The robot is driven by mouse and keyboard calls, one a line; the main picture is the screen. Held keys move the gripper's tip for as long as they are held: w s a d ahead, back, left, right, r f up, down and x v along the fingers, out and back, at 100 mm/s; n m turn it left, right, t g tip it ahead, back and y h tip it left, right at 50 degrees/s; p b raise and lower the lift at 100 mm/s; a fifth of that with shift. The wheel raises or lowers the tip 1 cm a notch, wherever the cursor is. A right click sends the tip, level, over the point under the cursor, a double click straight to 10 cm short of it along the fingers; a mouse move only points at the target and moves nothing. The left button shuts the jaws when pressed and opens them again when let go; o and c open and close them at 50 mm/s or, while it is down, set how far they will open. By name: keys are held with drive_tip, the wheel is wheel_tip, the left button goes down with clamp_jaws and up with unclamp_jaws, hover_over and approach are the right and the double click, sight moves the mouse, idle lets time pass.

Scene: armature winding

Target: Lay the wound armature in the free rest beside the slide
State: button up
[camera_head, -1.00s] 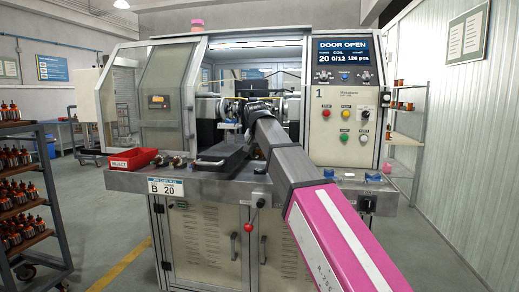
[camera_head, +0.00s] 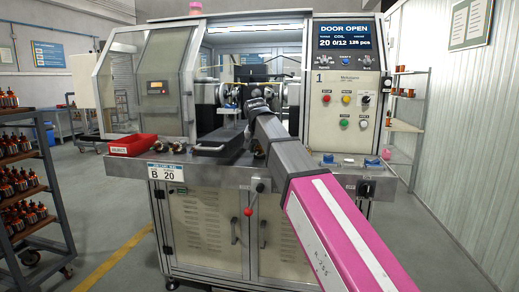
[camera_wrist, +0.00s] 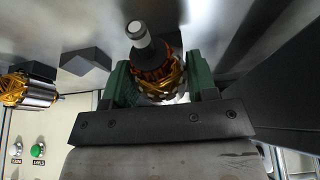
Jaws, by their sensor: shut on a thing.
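My gripper (camera_wrist: 155,85) has green fingers and is shut on a wound armature (camera_wrist: 160,72). The armature has copper windings and a pale shaft end that points up in the wrist view. In the head view my arm reaches into the open machine, and the held armature is hidden or too small to tell there. The dark slide (camera_head: 222,140) lies on the machine's front ledge. Two armatures (camera_head: 169,147) lie to its left, and another small part sits by its right side, partly behind my arm. The wrist view shows another armature (camera_wrist: 30,90) at the left edge.
A red bin (camera_head: 132,145) stands on the ledge at the left. A dark angled block (camera_wrist: 87,60) shows in the wrist view. A rack of armatures (camera_head: 25,190) stands at far left.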

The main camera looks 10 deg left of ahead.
drive_tip(key=shift+f, duration=0.35)
drive_tip(key=o, duration=1.2)
drive_tip(key=v, duration=1)
drive_tip(key=shift+s+r, duration=0.1)
drive_tip(key=shift+r, duration=0.3)
